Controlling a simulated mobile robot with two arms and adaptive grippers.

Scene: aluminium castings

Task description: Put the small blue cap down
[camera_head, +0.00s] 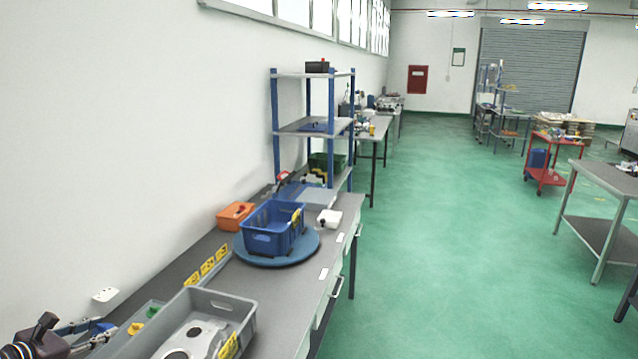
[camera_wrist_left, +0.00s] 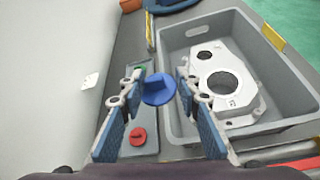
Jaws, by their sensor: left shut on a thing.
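The small blue cap (camera_wrist_left: 158,88) is between the fingertips of my left gripper (camera_wrist_left: 155,90) in the wrist view, held over a narrow grey panel (camera_wrist_left: 140,152). A red cap (camera_wrist_left: 137,136) lies on the panel below the fingers. In the head view a yellow cap (camera_head: 152,312) and a green cap (camera_head: 135,328) sit on the panel. My right gripper is in neither view.
A grey crate (camera_head: 240,302) holding an aluminium casting (camera_wrist_left: 222,82) stands right of the panel. Farther along the bench are a blue crate (camera_head: 262,241) on a round blue turntable (camera_head: 310,248) and an orange bin (camera_head: 230,222). The white wall is close on the left.

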